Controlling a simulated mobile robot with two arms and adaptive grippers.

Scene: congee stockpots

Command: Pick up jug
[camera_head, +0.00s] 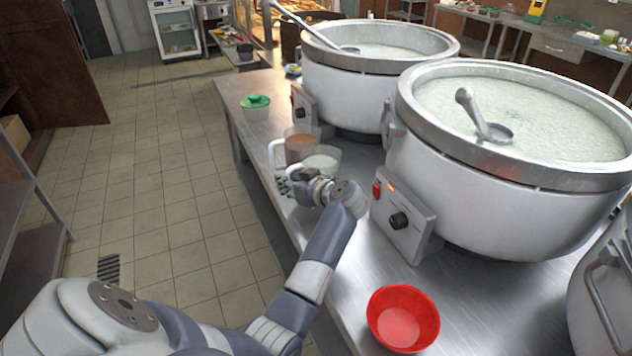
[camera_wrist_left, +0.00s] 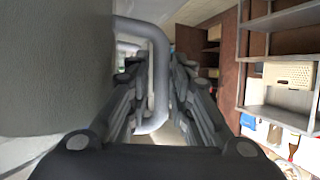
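Two clear jugs stand close together on the steel counter. The rear jug (camera_head: 300,143) holds something brown, and the front jug (camera_head: 322,160) holds something pale. My left gripper (camera_head: 298,182) is low at the near side of the front jug; its fingers are small and partly hidden in the head view. In the left wrist view, a grey loop handle (camera_wrist_left: 160,75) stands between the fingers of my left gripper (camera_wrist_left: 155,85). The fingers are apart, with a gap beside the handle's bar. I cannot tell whether either finger touches it. My right gripper is not in view.
Two large stockpots, a near one (camera_head: 500,160) and a far one (camera_head: 365,85), stand right of the jugs, each with a ladle. A red bowl (camera_head: 402,318) sits at the counter's front. A green-lidded tub (camera_head: 255,106) stands beyond the jugs. Tiled floor lies left.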

